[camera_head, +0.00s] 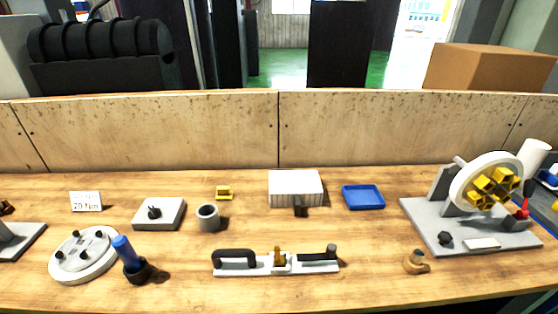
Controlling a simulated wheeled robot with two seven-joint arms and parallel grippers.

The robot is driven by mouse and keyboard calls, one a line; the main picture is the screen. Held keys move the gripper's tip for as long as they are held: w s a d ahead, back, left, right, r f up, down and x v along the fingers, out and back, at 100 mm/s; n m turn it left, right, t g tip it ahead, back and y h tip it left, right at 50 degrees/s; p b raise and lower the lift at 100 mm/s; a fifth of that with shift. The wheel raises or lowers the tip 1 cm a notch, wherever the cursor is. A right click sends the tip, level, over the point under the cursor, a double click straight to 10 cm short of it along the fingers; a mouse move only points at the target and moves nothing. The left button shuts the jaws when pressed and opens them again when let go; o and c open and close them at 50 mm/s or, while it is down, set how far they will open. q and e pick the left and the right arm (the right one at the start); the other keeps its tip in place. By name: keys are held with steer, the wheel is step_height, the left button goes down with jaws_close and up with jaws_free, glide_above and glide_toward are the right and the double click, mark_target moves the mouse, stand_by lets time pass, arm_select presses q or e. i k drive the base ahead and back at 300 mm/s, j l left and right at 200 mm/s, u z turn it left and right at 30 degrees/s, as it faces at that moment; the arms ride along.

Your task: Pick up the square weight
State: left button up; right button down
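A flat, square, light grey block (173,217) with a small black knob on top lies left of the middle of the wooden workbench (370,238); it has the squarest shape here, but I cannot tell for sure that it is the square weight. Neither of my grippers is in view.
Close by stand a grey cup (208,218), a round plate (84,256), a blue-handled tool (128,254) and a small sign (86,201). A long bar with black handles (305,264) lies in front. A blue tray (363,197) and wheel fixture (425,222) are right.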

mark_target(279, 259)
steer(key=k+j+z, duration=0.1)
steer(key=j+z, duration=0.25)
steer(key=k+j+z, duration=0.15)
steer(key=z, duration=0.2)
steer(key=k+j+z, duration=0.15)
steer(key=z, duration=0.25)
